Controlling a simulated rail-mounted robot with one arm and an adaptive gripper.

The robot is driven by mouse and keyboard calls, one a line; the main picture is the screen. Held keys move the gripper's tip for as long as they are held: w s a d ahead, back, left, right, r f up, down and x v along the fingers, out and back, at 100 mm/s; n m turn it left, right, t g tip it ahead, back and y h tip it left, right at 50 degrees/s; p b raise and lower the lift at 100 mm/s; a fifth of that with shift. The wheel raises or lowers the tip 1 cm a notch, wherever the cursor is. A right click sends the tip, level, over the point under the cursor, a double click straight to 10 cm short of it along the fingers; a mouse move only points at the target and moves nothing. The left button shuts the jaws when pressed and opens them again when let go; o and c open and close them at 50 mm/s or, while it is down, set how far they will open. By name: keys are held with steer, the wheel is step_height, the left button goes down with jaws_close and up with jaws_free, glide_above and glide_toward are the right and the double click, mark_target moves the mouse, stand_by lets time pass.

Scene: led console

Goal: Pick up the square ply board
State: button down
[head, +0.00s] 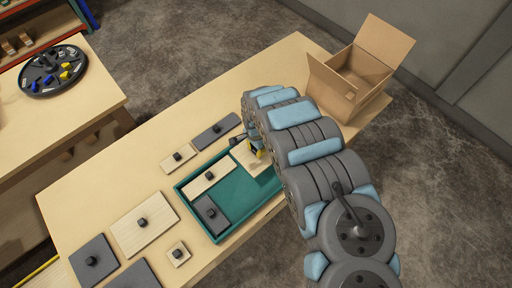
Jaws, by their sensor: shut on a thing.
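A light ply board (246,161), square as far as it shows, is at the far right part of the green tray (237,206). My gripper (255,149) is shut on it from above. My arm hides its right side and most of the fingers. I cannot tell whether the board touches the tray or hangs just above it.
The tray also holds a ply board (202,182) and a dark board (206,219), both with black knobs. Several other knobbed ply and dark boards lie around the tray. An open cardboard box (346,98) stands at the table's far right end. A round black organizer (38,86) sits on another table.

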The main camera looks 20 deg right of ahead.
steer(key=s+r+p, duration=0.1)
steer(key=s+r, duration=0.1)
steer(key=s+a+r+p, duration=0.1)
steer(key=s+r+p, duration=0.1)
steer(key=s+r, duration=0.1)
steer(key=shift+s+a, duration=0.1)
steer(key=shift+s, duration=0.05)
steer(key=shift+s+a+r+p, duration=0.15)
steer(key=shift+s+p, duration=0.25)
steer(key=shift+s, duration=0.05)
steer(key=shift+s+a+r+p, duration=0.1)
steer(key=shift+s+a+p, duration=0.05)
steer(key=shift+s+p, duration=0.3)
steer(key=s+p, duration=0.1)
steer(key=p, duration=0.1)
steer(key=s+r+p, duration=0.1)
steer(key=p, duration=0.2)
steer(key=s+a+p, duration=0.1)
steer(key=s+p, duration=0.1)
steer(key=p, duration=0.1)
steer(key=shift+a+r, duration=0.1)
steer(key=shift+r, duration=0.3)
